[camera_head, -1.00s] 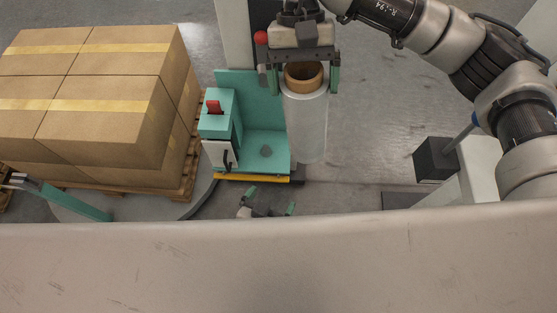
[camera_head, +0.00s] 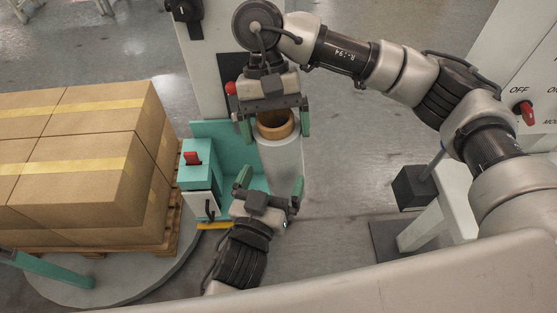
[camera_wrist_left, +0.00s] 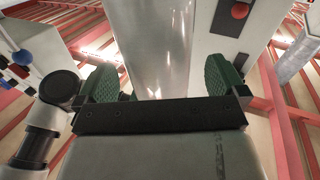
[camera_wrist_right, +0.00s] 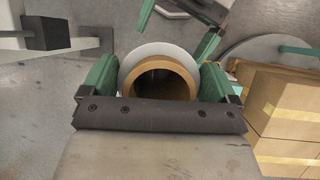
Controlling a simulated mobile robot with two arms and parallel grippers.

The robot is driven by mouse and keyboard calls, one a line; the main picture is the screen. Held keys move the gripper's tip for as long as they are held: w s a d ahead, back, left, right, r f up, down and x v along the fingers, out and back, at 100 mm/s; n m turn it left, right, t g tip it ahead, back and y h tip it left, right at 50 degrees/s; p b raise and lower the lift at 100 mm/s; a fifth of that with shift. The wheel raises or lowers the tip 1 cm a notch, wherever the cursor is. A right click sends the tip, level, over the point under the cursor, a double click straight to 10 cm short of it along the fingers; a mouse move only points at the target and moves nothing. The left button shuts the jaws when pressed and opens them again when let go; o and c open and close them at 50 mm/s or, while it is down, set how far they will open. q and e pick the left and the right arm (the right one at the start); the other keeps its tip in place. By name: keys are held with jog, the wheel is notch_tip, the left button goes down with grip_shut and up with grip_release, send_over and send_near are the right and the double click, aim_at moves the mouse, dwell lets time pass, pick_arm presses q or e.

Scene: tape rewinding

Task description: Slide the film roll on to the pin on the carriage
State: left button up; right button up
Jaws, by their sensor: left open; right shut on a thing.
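The film roll (camera_head: 283,158) is a pale upright cylinder with a brown core showing at its top end. My right gripper (camera_head: 276,125) is shut on the roll's upper end; its fingers flank the rim in the right wrist view (camera_wrist_right: 158,78). My left gripper (camera_head: 270,184) is open at the roll's lower part, and the roll (camera_wrist_left: 150,45) stands between and beyond its fingers in the left wrist view. The teal carriage (camera_head: 197,177) stands left of and behind the roll. The pin and the roll's bottom end are hidden, so I cannot tell their alignment.
Stacked cardboard boxes (camera_head: 80,150) on a pallet stand at the left on a round grey turntable (camera_head: 130,278). A pale column (camera_head: 203,70) rises behind the carriage. A cabinet with a red switch (camera_head: 523,113) stands at the right.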

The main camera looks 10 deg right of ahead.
pick_arm(q)
jog(key=shift+x, duration=2.75)
jog(key=shift+c, duration=0.5)
pick_arm(e)
jog(key=shift+s, duration=0.1)
pick_arm(q)
jog(key=shift+a, duration=0.1)
jog(key=c, duration=0.9)
pick_arm(e)
jog(key=shift+a, duration=0.1)
pick_arm(q)
jog(key=shift+r, duration=0.1)
jog(key=shift+c, duration=0.3)
pick_arm(e)
jog(key=o, duration=1.8)
jog(key=shift+c, duration=0.2)
jog(key=shift+r, duration=0.1)
